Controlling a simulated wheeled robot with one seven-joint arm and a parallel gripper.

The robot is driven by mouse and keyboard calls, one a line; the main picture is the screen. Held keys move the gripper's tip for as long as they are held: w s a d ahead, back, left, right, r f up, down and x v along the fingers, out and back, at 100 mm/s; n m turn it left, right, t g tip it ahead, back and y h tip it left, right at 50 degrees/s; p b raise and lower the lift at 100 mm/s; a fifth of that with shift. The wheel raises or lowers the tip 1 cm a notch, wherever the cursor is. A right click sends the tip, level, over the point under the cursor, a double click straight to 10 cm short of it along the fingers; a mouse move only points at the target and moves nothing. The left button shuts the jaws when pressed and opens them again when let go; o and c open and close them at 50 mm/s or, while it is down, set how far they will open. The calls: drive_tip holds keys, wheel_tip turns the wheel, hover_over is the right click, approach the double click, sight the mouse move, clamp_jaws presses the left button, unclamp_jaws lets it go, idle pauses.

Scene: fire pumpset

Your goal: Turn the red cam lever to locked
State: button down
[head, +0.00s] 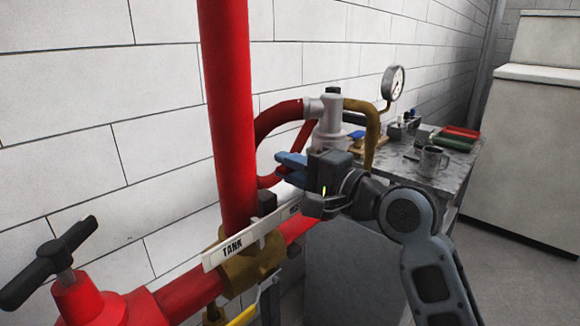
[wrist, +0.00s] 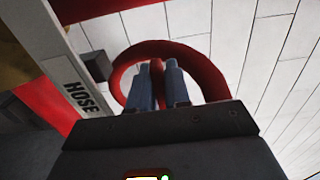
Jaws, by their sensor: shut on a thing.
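My gripper (head: 292,163) reaches left in the head view, its blue fingers beside the grey coupling (head: 330,118) and below the red hose loop. In the wrist view the two blue fingers (wrist: 157,72) stand close together with a narrow red piece between them. I take this piece to be the red cam lever (head: 302,138), which slants down from the coupling to the fingers in the head view. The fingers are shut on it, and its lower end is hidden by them. The lever's marks for locked or unlocked cannot be made out.
A thick red pipe (head: 228,110) stands left of my gripper, with a white TANK/HOSE label plate (head: 245,240) by its base. A red curved hose (head: 270,122) loops behind the fingers. A gauge (head: 393,82) and a bench (head: 455,180) with a mug (head: 432,160) are right.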

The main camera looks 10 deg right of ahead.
drive_tip(key=shift+f, duration=0.1)
